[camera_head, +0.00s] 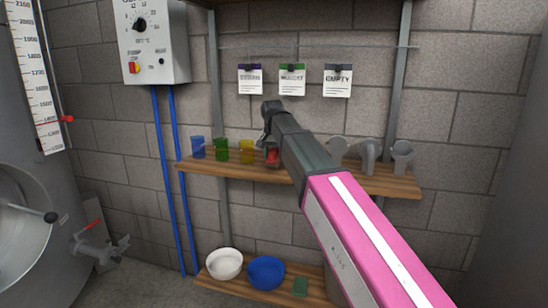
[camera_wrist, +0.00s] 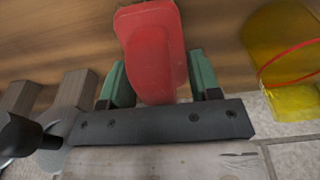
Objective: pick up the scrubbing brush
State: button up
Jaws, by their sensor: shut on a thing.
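A red, smooth, rounded body, which I take to be the scrubbing brush (camera_wrist: 152,45), stands between the green fingers of my gripper (camera_wrist: 157,78) in the wrist view. The fingers flank it on both sides and are shut on it. Its bristles cannot be made out. In the head view the brush (camera_head: 272,158) shows as a small red patch at the upper wooden shelf, just below my gripper (camera_head: 270,143). My arm hides part of the shelf there. I cannot tell whether the brush still touches the shelf.
A yellow cup (camera_head: 247,151) stands close beside the brush, with green (camera_head: 221,149) and blue (camera_head: 197,147) cups beyond. Several grey fittings (camera_head: 369,152) stand to the right. The lower shelf holds a white bowl (camera_head: 224,264), a blue bowl (camera_head: 266,272) and a green block (camera_head: 300,286).

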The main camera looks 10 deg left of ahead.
jog(key=shift+r, duration=0.5)
jog(key=r, duration=0.3)
jog(key=shift+s+a+r, duration=0.1)
jog(key=shift+a+r, duration=0.1)
jog(key=shift+r, duration=0.1)
jog(key=s+a+r, duration=0.6)
jog(key=a, duration=0.3)
jog(key=shift+s+r, duration=0.2)
jog(key=shift+s, duration=0.2)
jog(key=o, duration=0.4)
jog(key=shift+c, duration=1.3)
